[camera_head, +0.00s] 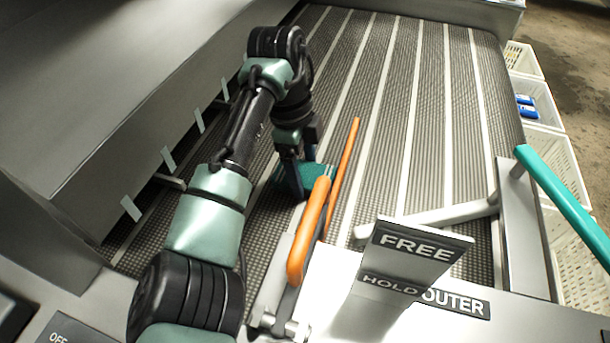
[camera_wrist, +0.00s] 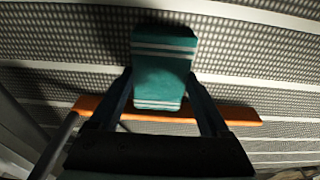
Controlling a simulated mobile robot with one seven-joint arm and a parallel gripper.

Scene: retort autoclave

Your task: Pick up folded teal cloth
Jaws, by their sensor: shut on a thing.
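The folded teal cloth (camera_wrist: 163,78) has pale stripes near both ends. In the wrist view it lies between the two fingers of my gripper (camera_wrist: 162,98), which are shut on it. In the head view the cloth (camera_head: 318,175) shows partly behind the fingers of my gripper (camera_head: 297,178), low over the ribbed grey surface, left of an orange bar. I cannot tell whether the cloth still touches that surface.
An orange-handled lever (camera_head: 309,230) stands close to the right of my gripper. A FREE/HOLD sign (camera_head: 415,243) is at the front. A teal rail (camera_head: 565,205) and white crates (camera_head: 547,155) are at the right. The ribbed surface (camera_head: 430,110) is clear at the back right.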

